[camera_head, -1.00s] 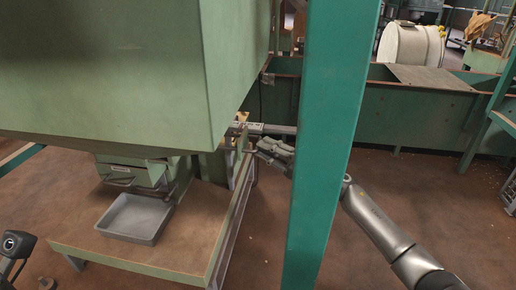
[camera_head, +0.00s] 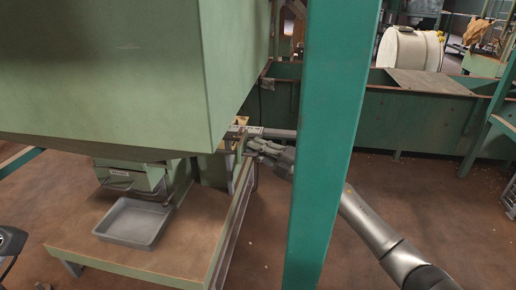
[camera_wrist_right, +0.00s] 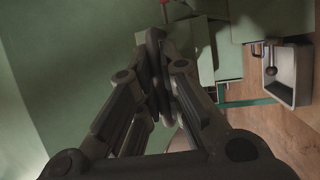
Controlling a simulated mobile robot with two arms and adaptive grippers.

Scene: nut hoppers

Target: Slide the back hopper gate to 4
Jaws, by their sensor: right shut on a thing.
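The green hopper (camera_head: 110,70) fills the upper left of the head view. A grey metal slide bar (camera_head: 280,133) with a pale marked plate (camera_head: 252,130) sticks out to the right from behind its lower corner; the numbers are too small to read. My right gripper (camera_head: 258,147) is just below and in front of the bar, partly behind the teal post. In the right wrist view its fingers (camera_wrist_right: 158,70) are closed together around a dark, rounded handle (camera_wrist_right: 154,38). How this handle joins the gate is hidden.
A teal post (camera_head: 335,110) stands upright in front of my right arm. A grey tray (camera_head: 133,222) sits on the low wooden-topped stand (camera_head: 185,258) below a green chute (camera_head: 125,177). A long green trough (camera_head: 420,120) and a white drum (camera_head: 405,48) are behind.

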